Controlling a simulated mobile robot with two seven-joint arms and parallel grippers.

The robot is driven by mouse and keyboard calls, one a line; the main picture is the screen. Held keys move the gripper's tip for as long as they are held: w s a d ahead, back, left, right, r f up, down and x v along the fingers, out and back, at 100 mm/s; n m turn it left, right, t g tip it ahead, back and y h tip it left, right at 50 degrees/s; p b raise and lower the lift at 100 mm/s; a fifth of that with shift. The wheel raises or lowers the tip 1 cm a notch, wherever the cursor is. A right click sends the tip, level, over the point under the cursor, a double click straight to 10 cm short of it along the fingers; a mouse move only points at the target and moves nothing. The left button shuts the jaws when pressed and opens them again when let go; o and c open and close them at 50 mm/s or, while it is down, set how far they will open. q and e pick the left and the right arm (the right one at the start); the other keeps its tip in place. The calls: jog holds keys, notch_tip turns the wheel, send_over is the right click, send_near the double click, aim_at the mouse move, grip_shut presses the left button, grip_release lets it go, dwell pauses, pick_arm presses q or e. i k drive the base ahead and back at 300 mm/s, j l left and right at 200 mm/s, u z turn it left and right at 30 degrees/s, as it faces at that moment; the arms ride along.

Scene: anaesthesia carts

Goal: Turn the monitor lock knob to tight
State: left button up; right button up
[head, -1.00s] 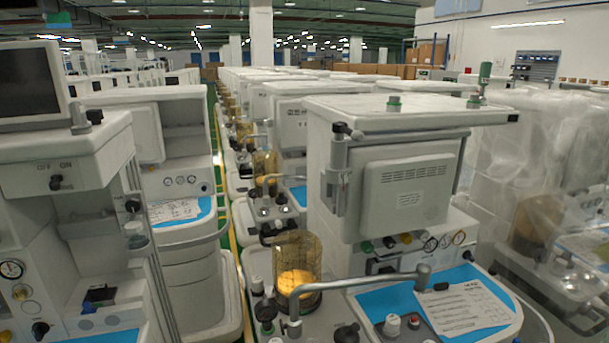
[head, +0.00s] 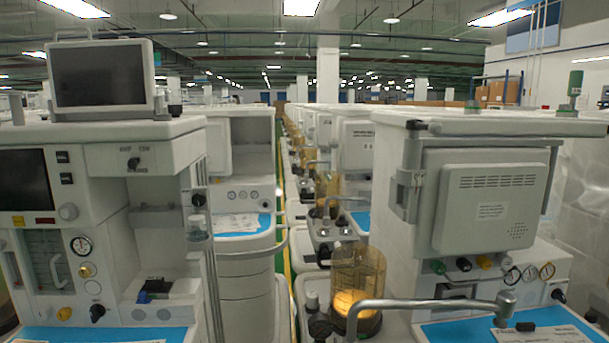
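A monitor (head: 101,75) with a dark screen and a carrying handle stands on top of the left cart (head: 115,135). A small black knob (head: 175,110) sits on the cart top just right of the monitor's base; it looks like the monitor lock knob, but its setting is too small to tell. Neither of my grippers shows in the head view.
A second cart (head: 470,130) with a grey rear panel stands at right. A grey bent arm (head: 430,304) and an amber canister (head: 357,280) are in front of it. A narrow aisle with a green floor runs between the cart rows.

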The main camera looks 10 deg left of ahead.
aim_at(176, 109)
jog(key=u, duration=0.85)
